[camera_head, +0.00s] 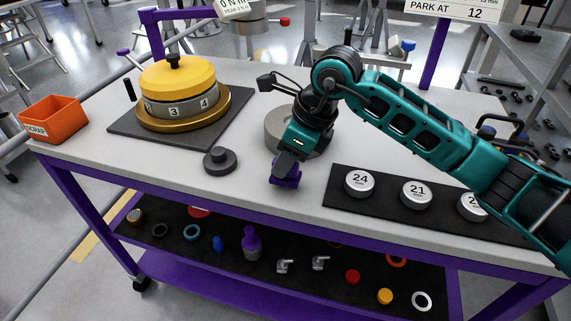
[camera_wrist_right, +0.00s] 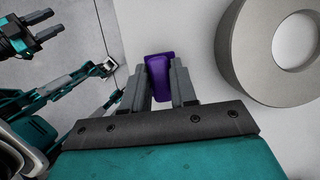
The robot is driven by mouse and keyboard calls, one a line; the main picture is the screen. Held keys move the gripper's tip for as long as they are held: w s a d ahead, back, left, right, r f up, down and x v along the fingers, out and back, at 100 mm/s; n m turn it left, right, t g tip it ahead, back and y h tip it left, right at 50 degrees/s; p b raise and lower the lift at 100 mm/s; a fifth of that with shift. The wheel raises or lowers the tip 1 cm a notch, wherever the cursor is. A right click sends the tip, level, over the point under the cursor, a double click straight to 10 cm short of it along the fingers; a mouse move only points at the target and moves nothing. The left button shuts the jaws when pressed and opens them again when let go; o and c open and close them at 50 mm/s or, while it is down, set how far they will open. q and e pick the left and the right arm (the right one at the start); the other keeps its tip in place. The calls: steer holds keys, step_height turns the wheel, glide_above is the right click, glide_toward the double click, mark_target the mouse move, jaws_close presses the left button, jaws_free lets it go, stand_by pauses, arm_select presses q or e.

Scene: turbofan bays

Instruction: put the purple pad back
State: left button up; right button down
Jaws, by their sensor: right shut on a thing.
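The purple pad (camera_head: 287,178) is at the front middle of the white bench top (camera_head: 110,95). It shows in the right wrist view (camera_wrist_right: 159,70) between the two grey fingers. My right gripper (camera_head: 284,168) points down and is shut on the pad, hiding part of it. I cannot tell whether the pad touches the bench or is just above it. My left gripper (camera_wrist_right: 45,30) shows only in the right wrist view, at the upper left, with its fingers apart and empty.
A grey ring (camera_head: 277,130) stands behind my right gripper. A dark knobbed disc (camera_head: 220,162) lies to the left. A black mat (camera_head: 340,187) with numbered round weights lies to the right. A yellow-topped assembly (camera_head: 178,85) and an orange scrap bin (camera_head: 52,118) are farther left.

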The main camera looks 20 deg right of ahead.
steer(key=shift+f, duration=0.85)
steer(key=c, duration=0.9)
jaws_free()
